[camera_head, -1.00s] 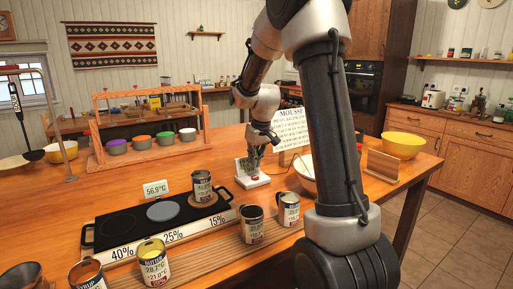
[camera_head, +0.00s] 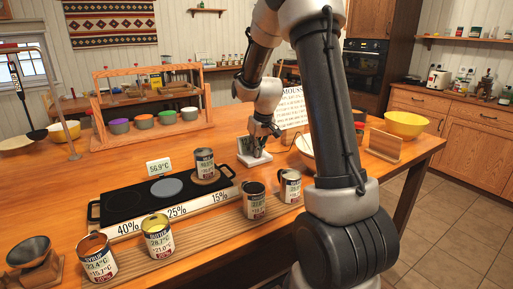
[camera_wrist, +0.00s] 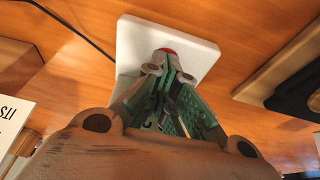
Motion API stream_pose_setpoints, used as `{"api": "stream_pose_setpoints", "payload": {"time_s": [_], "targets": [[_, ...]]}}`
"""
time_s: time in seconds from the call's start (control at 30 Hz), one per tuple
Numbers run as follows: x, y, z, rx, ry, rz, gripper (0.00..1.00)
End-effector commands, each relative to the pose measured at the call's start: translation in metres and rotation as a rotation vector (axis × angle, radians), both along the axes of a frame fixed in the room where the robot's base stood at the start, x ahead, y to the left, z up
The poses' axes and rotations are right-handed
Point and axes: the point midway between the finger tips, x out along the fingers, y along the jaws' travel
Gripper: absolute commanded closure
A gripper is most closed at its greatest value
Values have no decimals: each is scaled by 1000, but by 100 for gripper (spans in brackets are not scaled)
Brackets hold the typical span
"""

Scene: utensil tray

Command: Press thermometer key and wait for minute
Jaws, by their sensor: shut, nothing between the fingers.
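The white block (camera_head: 246,160) with the key stands on the wooden table, right of the hot plate. In the wrist view the white block (camera_wrist: 140,40) carries a red round key (camera_wrist: 167,51). My gripper (camera_head: 259,154) is over the block, pointing down. In the wrist view my gripper (camera_wrist: 167,70) is shut and empty, its fingertips at the key and covering part of it; I cannot tell whether the key is pressed down. A display (camera_head: 159,167) behind the hot plate reads 56.9 °C.
The black hot plate (camera_head: 124,207) has a can (camera_head: 204,162) at its right end. Several more cans, including a yellow-filled can (camera_head: 158,235), stand along the front. A bowl rack (camera_head: 148,130) stands behind; a sign (camera_head: 292,108) and a wooden holder (camera_head: 385,145) are nearby.

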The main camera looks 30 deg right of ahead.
Motion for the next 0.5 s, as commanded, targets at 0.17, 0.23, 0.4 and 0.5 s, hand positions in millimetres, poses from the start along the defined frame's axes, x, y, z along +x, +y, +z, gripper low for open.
{"api": "stream_pose_setpoints", "payload": {"time_s": [0.17, 0.23, 0.4, 0.5], "targets": [[-5, 1, -8, 5, 18, -1, 100], [-5, 1, -6, 5, 19, -2, 100], [-1, 2, 16, 3, 9, -1, 100], [2, 3, 40, 0, -1, 2, 100]]}}
